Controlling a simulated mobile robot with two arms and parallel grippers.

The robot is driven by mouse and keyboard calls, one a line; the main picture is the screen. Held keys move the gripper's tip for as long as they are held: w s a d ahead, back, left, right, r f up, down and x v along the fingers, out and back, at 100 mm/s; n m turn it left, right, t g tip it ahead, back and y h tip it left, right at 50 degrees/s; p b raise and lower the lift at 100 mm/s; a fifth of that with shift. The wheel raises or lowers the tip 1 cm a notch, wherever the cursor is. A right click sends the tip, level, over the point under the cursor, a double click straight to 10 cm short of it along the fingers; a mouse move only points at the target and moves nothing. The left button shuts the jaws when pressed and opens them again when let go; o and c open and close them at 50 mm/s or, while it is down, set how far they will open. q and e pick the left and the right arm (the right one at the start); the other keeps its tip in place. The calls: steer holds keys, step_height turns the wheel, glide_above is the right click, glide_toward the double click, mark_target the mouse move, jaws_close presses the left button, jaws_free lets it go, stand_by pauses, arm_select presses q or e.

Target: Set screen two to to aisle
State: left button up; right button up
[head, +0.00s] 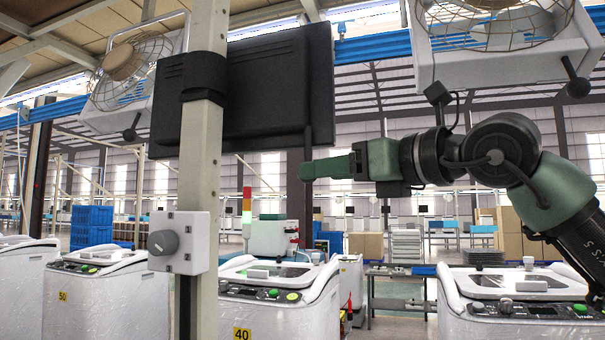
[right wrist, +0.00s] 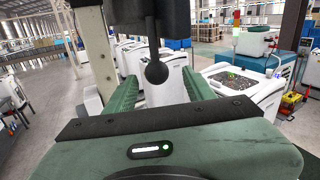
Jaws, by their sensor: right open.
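A black screen (head: 255,90), seen from its back, is clamped to a pale upright post (head: 203,140). A thin dark handle (head: 308,142) hangs from its lower right corner; it also shows in the right wrist view as a stem with a round ball (right wrist: 156,72). My right gripper (head: 306,171) comes in from the right, its green fingers pointing left just below that corner. In the right wrist view, the fingers of this gripper (right wrist: 160,80) are open, with the ball appearing between them. Whether they touch it is unclear. My left gripper is out of view.
A grey knob box (head: 178,243) is fixed to the post. Caged fans (head: 490,20) with ball-ended handles hang at both sides. White machines (head: 280,300) stand below, and a signal light (head: 246,208) is behind. Air around my right arm is mostly free.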

steer(key=p+x, duration=0.4)
steer(key=x, duration=0.3)
steer(key=shift+a, duration=0.45)
steer(key=shift+w, duration=0.1)
steer(key=shift+c, duration=0.6)
steer(key=c, duration=1)
jaws_close()
